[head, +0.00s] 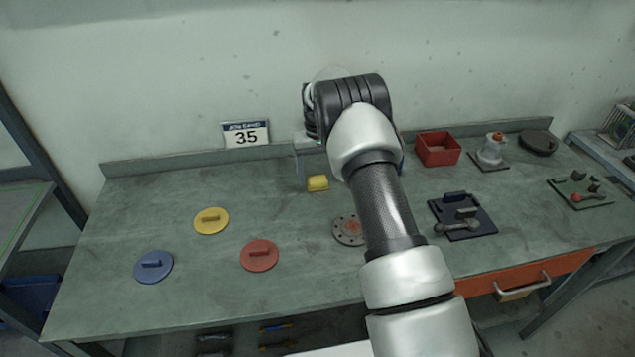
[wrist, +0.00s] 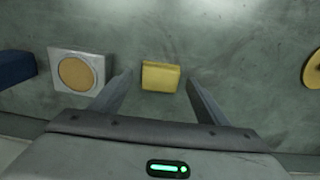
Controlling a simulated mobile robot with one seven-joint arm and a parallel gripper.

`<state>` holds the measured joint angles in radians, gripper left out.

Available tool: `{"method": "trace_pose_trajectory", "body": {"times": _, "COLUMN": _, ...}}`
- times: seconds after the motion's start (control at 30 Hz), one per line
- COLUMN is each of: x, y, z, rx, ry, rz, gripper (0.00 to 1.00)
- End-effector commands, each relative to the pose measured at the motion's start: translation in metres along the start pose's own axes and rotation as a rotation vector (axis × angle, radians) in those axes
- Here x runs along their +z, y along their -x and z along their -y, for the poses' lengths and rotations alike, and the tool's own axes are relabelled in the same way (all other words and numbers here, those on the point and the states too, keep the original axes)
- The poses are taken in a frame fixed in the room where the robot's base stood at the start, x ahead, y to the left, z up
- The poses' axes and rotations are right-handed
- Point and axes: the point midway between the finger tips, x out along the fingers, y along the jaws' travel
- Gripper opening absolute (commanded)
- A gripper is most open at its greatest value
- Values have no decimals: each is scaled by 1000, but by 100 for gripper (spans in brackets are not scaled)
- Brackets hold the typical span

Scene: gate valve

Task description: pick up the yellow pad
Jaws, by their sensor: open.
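The yellow pad (head: 318,183) is a small block lying on the grey-green workbench, near its back edge. In the wrist view the yellow pad (wrist: 160,77) shows between the two fingers of my gripper (wrist: 158,86), with a gap on each side. My gripper is open and empty. It points down at the pad, and its fingertips look close to it, but I cannot tell the height left. In the head view my gripper (head: 312,172) is partly hidden by my own arm.
A white square with a yellow disc (wrist: 77,72) and a dark blue object (wrist: 14,68) lie beside the pad in the wrist view. Yellow (head: 211,220), red (head: 259,256) and blue (head: 153,267) handled discs lie left. A red bin (head: 437,149) stands right. The bench's left back is clear.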

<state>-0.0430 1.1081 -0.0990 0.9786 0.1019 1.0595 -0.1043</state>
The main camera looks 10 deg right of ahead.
Motion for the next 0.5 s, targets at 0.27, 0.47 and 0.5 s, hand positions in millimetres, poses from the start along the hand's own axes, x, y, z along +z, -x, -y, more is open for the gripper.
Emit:
{"method": "trace_pose_trajectory", "body": {"times": 0.27, "x": 0, "y": -4, "z": 0, "rx": 0, "ry": 0, "rz": -1, "gripper": 65}}
{"method": "trace_pose_trajectory", "body": {"times": 0.47, "x": 0, "y": -4, "z": 0, "rx": 0, "ry": 0, "rz": -1, "gripper": 32}}
{"method": "trace_pose_trajectory", "body": {"times": 0.5, "x": 0, "y": -4, "z": 0, "rx": 0, "ry": 0, "rz": -1, "gripper": 25}}
